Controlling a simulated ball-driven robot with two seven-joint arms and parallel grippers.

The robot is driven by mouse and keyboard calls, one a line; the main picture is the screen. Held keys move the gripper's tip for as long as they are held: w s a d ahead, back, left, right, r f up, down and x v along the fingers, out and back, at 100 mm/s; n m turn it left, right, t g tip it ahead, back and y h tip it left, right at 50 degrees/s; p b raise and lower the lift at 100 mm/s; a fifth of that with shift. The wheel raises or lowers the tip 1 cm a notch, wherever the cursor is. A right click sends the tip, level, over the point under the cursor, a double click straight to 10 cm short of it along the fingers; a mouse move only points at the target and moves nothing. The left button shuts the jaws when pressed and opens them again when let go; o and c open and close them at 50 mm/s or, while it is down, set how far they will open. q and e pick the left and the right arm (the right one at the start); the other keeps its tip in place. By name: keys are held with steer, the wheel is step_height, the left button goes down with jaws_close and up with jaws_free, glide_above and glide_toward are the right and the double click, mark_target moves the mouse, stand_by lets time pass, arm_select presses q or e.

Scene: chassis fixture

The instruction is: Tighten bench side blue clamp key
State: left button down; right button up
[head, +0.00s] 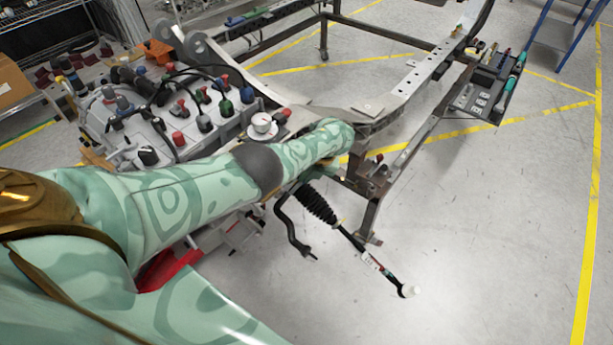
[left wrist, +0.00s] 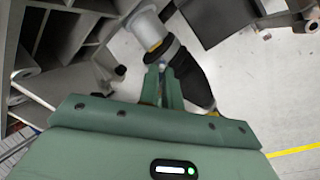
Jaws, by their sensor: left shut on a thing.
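My left arm reaches across the head view from the left to the chassis frame (head: 410,88); its own forearm hides the fingers there. In the left wrist view my left gripper (left wrist: 162,74) has its two green fingers close together, with a small blue piece (left wrist: 162,64), likely the blue clamp key, between the tips. The piece is mostly covered by the fingers, so its angle cannot be told. A black rounded part (left wrist: 190,76) is just right of the fingers, and a pale cylinder (left wrist: 146,30) is above them. My right gripper is not in view.
A grey casting with coloured caps (head: 165,125) stands left of the frame, with a white cup (head: 262,122) beside it. A black ribbed boot (head: 317,203) and rod lie below my forearm. A tool tray (head: 484,92) is at the right. The floor at lower right is clear.

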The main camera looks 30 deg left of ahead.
arm_select(q)
steer(key=m, duration=0.6)
steer(key=shift+y+b, duration=0.3)
stand_by(0.4)
steer(key=c, duration=1.6)
jaws_free()
steer(key=shift+d+r, duration=0.1)
steer(key=p+v, duration=0.8)
steer(key=v, duration=0.8)
steer(key=shift+w, duration=0.15)
